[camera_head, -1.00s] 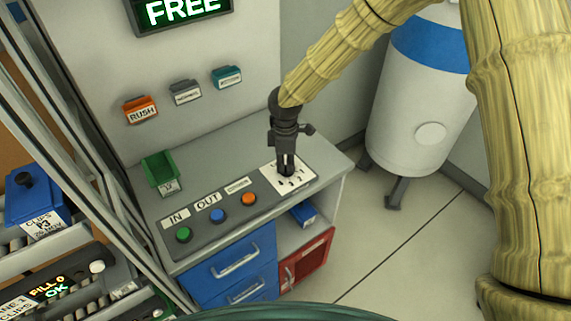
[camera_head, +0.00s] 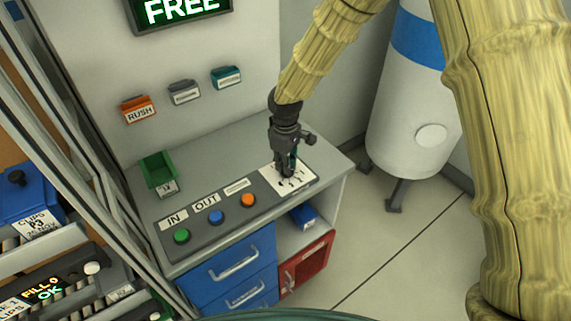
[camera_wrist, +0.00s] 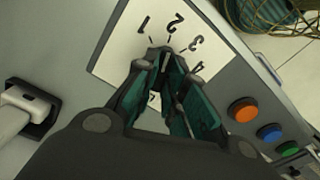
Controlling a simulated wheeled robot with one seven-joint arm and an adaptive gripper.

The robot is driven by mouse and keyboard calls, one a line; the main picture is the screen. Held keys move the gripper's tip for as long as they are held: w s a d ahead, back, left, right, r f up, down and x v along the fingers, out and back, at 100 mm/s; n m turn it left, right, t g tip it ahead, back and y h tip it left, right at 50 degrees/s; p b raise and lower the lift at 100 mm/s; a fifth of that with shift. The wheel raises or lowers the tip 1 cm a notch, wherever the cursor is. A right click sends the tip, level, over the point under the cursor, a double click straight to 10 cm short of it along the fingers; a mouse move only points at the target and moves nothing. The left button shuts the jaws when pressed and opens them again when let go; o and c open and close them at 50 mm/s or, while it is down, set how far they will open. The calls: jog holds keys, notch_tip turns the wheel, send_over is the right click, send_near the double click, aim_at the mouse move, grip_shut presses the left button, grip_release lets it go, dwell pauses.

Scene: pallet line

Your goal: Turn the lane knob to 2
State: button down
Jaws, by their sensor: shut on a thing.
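The lane knob (camera_wrist: 161,54) is a small dark knob on a white dial plate (camera_wrist: 112,52) with the numbers 1, 2, 3 and 4 around it. The plate (camera_head: 306,176) lies at the right end of the grey console. My gripper (camera_head: 287,175) points down onto the plate, with its fingertips (camera_wrist: 165,62) shut around the knob. A pale line shows between the fingertips, roughly towards the 2 side. The fingers cover much of the knob, so I cannot tell its exact setting.
Green (camera_head: 181,236), blue (camera_head: 216,217) and orange (camera_head: 247,201) buttons sit left of the plate on the console. A green bin (camera_head: 158,170) stands behind them. A white tank (camera_head: 408,110) stands right of the console. A screen (camera_head: 180,12) reads FREE.

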jog(key=shift+w+r, duration=0.1)
jog(key=shift+r, duration=0.05)
jog(key=c, duration=1.5)
grip_release()
notch_tip(320, 180, up, 12)
jog(key=shift+f, duration=0.1)
